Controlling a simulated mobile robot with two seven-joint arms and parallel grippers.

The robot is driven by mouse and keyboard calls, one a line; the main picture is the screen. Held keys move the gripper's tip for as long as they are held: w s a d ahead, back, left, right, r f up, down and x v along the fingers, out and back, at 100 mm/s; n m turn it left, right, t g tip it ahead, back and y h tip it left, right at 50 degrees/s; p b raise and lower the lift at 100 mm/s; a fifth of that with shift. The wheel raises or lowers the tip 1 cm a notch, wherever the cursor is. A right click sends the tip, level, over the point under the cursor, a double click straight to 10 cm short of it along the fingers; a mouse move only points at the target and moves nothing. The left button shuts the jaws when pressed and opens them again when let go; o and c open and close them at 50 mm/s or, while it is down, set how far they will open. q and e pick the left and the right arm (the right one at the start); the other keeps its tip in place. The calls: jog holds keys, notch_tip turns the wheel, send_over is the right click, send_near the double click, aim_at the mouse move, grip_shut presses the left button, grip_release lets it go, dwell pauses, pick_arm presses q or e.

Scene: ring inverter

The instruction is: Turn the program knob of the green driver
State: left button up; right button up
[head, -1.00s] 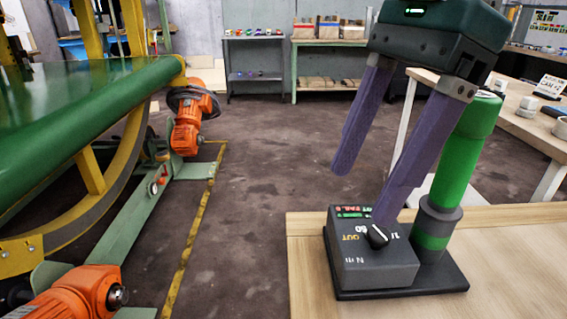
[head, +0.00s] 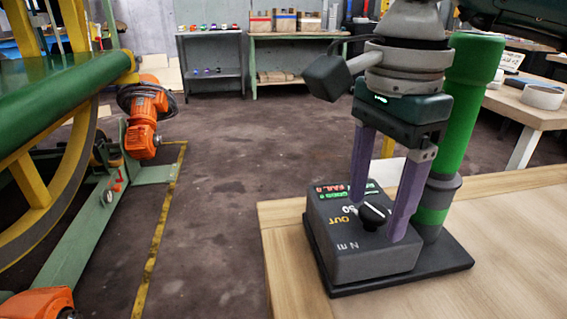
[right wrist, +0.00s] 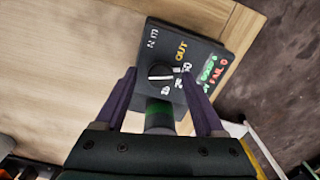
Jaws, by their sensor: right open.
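The green driver (head: 470,100) stands upright in a dark holder at the right of a grey control box (head: 345,262), on the wooden table. The black program knob (head: 373,216) with a white pointer line is on top of the box, beside yellow "OUT" lettering and red and green display text. My right gripper (head: 377,218) points down with its purple fingers open, one on each side of the knob. In the right wrist view the knob (right wrist: 160,76) lies between the spread fingertips, with gaps showing on both sides. My left gripper is not in view.
The box and holder share a black base plate (head: 440,265) near the left edge of the wooden table (head: 510,275). Bare table lies in front and to the right. A large green and yellow machine (head: 60,105) with orange motors stands at left across open floor.

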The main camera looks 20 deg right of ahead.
jog(key=shift+c, duration=0.2)
grip_shut()
dwell(0.4)
